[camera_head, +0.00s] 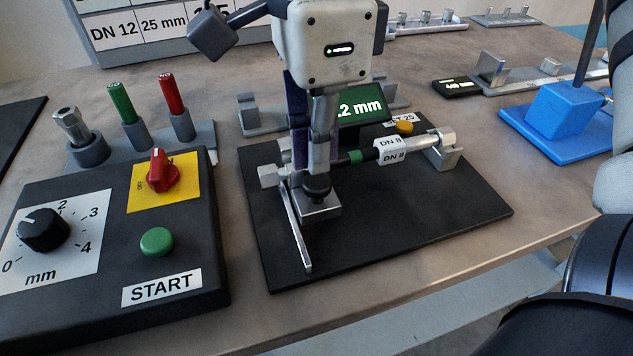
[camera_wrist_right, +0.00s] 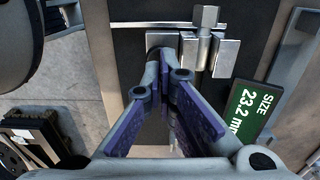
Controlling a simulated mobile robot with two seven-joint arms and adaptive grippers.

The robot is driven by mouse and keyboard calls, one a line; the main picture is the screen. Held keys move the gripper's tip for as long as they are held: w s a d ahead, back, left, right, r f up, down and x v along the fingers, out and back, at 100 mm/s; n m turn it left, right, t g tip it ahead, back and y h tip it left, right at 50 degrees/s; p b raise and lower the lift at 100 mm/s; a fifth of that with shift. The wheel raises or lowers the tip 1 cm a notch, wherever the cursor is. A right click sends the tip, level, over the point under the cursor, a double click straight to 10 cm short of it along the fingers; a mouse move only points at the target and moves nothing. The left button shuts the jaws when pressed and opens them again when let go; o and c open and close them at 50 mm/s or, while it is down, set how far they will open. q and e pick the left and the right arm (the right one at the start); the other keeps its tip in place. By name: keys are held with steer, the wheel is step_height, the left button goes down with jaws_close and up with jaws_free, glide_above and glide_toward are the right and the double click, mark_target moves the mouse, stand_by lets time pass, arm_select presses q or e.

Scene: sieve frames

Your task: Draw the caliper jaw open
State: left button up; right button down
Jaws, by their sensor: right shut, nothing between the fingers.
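The caliper stands on a black base plate (camera_head: 420,215) in the middle of the table. Its green display (camera_head: 372,107) is partly hidden behind my right gripper in the head view; in the right wrist view the display (camera_wrist_right: 251,116) reads SIZE 23.2 mm. A metal jaw block (camera_head: 322,213) carries a dark round knob (camera_head: 317,188). My right gripper (camera_head: 318,172) points down just above the knob. Its fingers are shut and empty; in the right wrist view its fingertips (camera_wrist_right: 164,76) are close to the knob, contact unclear. A hex-ended fitting marked DN 8 (camera_head: 390,150) lies across the plate. My left gripper is not in view.
A black control box (camera_head: 105,315) with a dial, red switch and green START button stands at left. Behind it is a rack (camera_head: 205,140) with several upright plugs. A blue stand (camera_head: 567,110) is at right. Bare table lies front right of the plate.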

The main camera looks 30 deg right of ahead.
mark_target(320, 184)
steer(key=shift+f, duration=0.1)
stand_by(0.5)
steer(key=shift+f, duration=1)
steer(key=shift+s+f, duration=0.2)
steer(key=shift+f, duration=0.45)
steer(key=shift+s+a+f, duration=0.1)
steer(key=shift+s+a, duration=0.05)
steer(key=shift+s, duration=0.55)
steer(key=shift+s+a+f, duration=0.1)
steer(key=shift+s+a, duration=0.05)
steer(key=shift+s, duration=0.8)
step_height(320, 184, up, 8)
steer(key=shift+a, duration=0.15)
